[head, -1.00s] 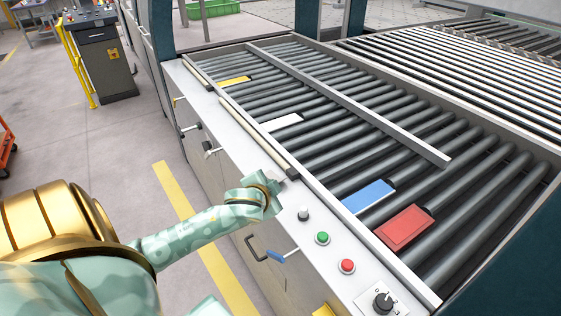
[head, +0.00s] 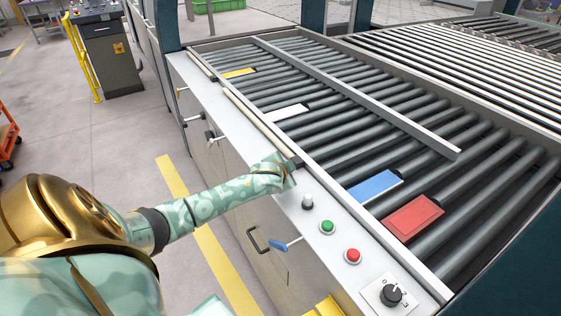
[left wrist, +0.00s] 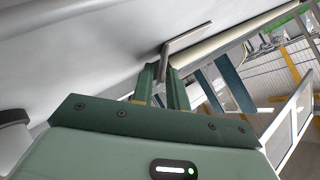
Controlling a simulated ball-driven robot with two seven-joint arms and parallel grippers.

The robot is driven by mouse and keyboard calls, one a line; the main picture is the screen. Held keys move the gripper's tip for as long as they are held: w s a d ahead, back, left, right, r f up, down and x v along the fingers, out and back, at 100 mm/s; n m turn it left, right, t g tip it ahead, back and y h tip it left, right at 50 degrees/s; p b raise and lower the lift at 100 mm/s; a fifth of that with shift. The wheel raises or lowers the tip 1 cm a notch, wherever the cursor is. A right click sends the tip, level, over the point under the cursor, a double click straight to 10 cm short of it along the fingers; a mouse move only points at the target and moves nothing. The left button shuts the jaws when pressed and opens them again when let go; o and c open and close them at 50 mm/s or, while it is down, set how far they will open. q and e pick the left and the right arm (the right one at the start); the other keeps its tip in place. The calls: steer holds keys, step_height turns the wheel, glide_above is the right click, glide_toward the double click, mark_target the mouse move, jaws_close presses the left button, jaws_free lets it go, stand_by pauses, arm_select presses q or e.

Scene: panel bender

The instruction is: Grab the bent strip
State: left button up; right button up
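The bent strip (head: 262,124) is a long, narrow, cream-coloured piece along the front edge of the roller table. In the left wrist view its near end shows a grey L-shaped profile (left wrist: 188,39). My left gripper (head: 295,161) is at this near end. In the left wrist view the green fingers of my left gripper (left wrist: 161,72) stand close together, with the downward flange of the strip between their tips. Whether they press on it cannot be made out. My right gripper is not in view.
Red (head: 412,217), blue (head: 376,186), white (head: 286,113) and yellow (head: 239,72) plates lie on the rollers. A long metal bar (head: 360,97) crosses the rollers. Green (head: 327,227) and red (head: 352,256) buttons and a rotary knob (head: 391,296) sit on the front ledge.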

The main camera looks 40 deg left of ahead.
arm_select(q)
steer(key=shift+s+r, duration=0.1)
jaws_close()
